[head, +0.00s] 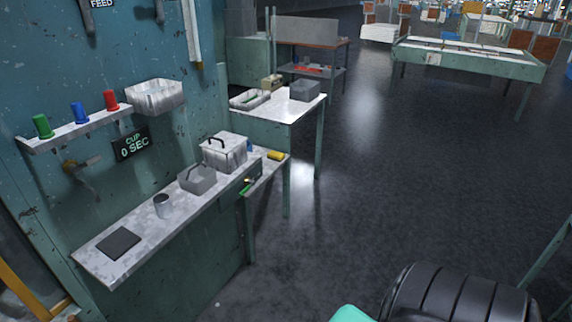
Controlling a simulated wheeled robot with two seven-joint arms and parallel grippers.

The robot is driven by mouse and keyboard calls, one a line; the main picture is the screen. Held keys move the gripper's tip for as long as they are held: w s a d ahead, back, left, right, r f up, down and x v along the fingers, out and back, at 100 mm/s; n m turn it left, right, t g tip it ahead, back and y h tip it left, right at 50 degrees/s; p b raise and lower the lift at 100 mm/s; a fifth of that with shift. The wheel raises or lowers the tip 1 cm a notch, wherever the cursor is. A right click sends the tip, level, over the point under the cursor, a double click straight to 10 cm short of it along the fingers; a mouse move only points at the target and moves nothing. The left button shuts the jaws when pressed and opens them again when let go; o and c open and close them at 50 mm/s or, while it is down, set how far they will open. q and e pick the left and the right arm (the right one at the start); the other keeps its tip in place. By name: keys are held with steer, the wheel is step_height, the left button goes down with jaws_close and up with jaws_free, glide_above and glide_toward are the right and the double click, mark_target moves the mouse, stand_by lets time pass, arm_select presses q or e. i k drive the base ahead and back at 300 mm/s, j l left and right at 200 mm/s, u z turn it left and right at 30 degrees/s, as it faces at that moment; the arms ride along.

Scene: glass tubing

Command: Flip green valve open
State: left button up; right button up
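A small green part (245,188) shows at the right end of the wall counter, by a dark fitting on its edge. It may be the green valve's handle, but it is too small to tell its shape or whether it is open. Neither of my grippers is in view, and nothing of mine touches the green part.
The narrow counter (127,232) carries a dark pad, a metal cup (163,206), a grey open bin (197,178) and a white lidded box (224,153). Green, blue and red cups stand on a wall shelf (75,132) above a tap (83,163).

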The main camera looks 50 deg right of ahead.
mark_target(251, 182)
steer(key=z, duration=1.25)
